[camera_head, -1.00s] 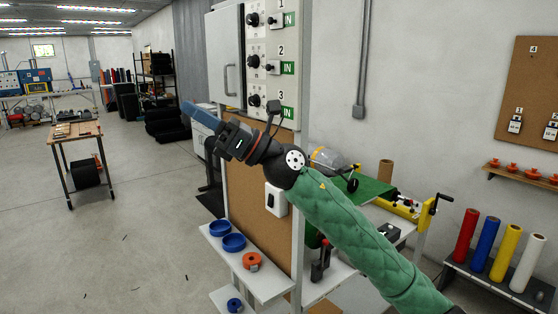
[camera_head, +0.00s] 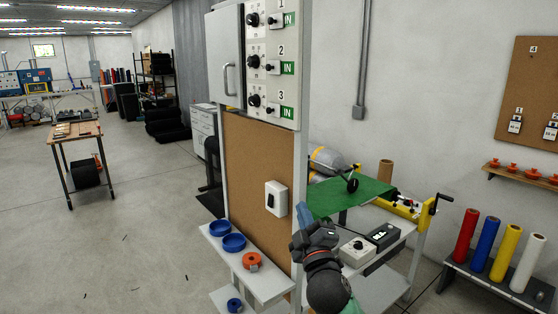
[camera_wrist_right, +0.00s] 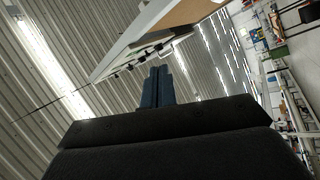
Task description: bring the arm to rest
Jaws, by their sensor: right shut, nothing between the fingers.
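My right gripper (camera_head: 304,216) is low in the head view, in front of the right edge of the panel stand. Its blue fingers point up, and they are shut with nothing between them. The fingers also show in the right wrist view (camera_wrist_right: 157,87), closed together. The dark wrist hangs below the fingers, and most of the green-sleeved arm is out of view at the bottom edge. My left gripper is not in view.
The control panel (camera_head: 271,62) with numbered knobs stands above a corkboard (camera_head: 255,165). A shelf (camera_head: 262,285) below holds blue rings and an orange one. A bench with a green mat (camera_head: 350,197) and a grey control box (camera_head: 357,251) is close on the right. Open floor lies left.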

